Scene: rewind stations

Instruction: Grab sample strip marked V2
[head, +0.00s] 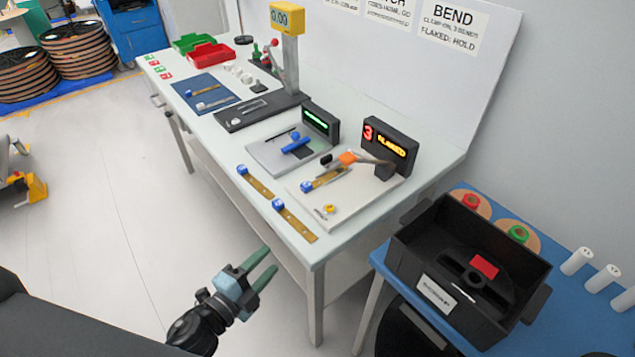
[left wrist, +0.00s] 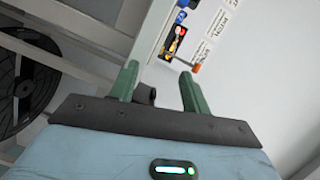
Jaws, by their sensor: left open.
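Two brass-coloured sample strips with blue tags lie near the front edge of the white bench in the head view: one (head: 260,186) further back, one (head: 298,224) nearer the bench corner. A third blue-tagged strip (head: 326,179) lies on the pale plate of the bend station. The tag markings are too small to read, so I cannot tell which is V2. My left gripper (head: 270,262) is open and empty, out in front of the bench and apart from the strips. Its two green fingers also show in the left wrist view (left wrist: 158,85). My right gripper is not in view.
A station with a red 3 display (head: 388,145) stands behind the strips. A blue mat (head: 205,93) with more strips lies further back. A black bin (head: 415,264) stands on a blue table (head: 566,262) at right.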

